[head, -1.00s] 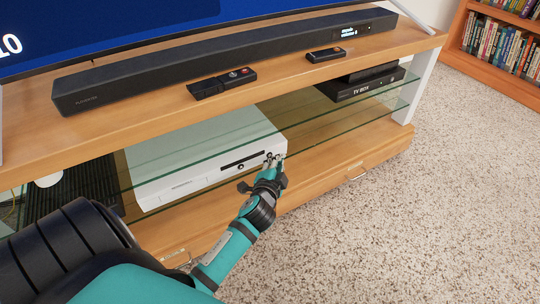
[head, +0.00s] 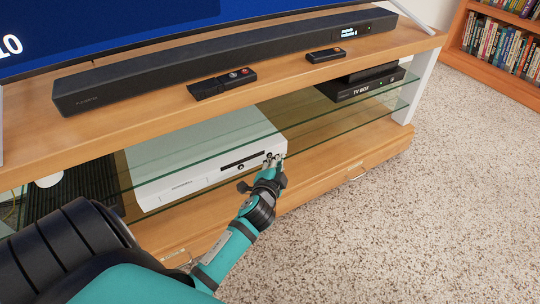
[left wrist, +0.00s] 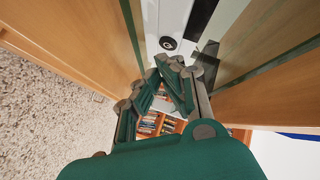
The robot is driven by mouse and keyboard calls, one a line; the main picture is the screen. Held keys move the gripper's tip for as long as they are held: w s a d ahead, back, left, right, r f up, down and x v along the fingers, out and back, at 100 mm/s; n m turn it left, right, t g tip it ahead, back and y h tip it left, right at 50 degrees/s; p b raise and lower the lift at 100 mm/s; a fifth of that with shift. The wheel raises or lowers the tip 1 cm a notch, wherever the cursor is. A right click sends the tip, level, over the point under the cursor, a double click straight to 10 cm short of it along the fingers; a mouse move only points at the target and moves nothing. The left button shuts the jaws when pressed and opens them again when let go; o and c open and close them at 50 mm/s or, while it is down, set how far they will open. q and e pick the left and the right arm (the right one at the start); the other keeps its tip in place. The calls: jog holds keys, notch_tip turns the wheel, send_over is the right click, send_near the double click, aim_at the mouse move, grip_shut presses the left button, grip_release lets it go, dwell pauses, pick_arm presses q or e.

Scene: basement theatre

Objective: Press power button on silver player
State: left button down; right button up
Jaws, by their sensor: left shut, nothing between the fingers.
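The silver player (head: 165,160), a pale box, sits on the lower shelf under the glass. Its front has a dark slot and a small round dark control (head: 241,167). My left gripper (head: 274,158) is shut and empty at the right end of that front. In the left wrist view my shut fingers (left wrist: 178,66) are close to the player's pale front (left wrist: 166,12), just below a round dark control with a pale mark (left wrist: 168,43). I cannot tell if they touch it, or which control is the power button. My right gripper is not in view.
A glass shelf (head: 310,130) lies just above the player and carries a black TV box (head: 368,88). The wooden top (head: 290,72) holds a soundbar (head: 225,58) and remotes (head: 225,84). Open carpet (head: 440,200) lies in front and to the right.

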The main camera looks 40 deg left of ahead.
pick_arm(q)
jog(key=shift+w+a, duration=0.15)
jog(key=shift+a, duration=0.2)
jog(key=shift+a, duration=0.2)
dwell(0.4)
jog(key=shift+s+d+p, duration=0.2)
jog(key=shift+d+p, duration=0.15)
jog(key=shift+d, duration=0.3)
jog(key=shift+s+d+b, duration=0.1)
jog(key=shift+s+d, duration=0.3)
jog(key=shift+d, duration=0.5)
jog(key=shift+s+d+b, duration=0.1)
jog(key=shift+s+d, duration=0.25)
jog(key=shift+d, duration=0.6)
jog(key=shift+s+d+b, duration=0.1)
jog(key=shift+s+d, duration=0.3)
jog(key=shift+d, duration=0.5)
jog(key=shift+s+d, duration=0.2)
jog(key=shift+d, duration=0.3)
jog(key=shift+s+d, duration=0.2)
jog(key=shift+d, duration=0.3)
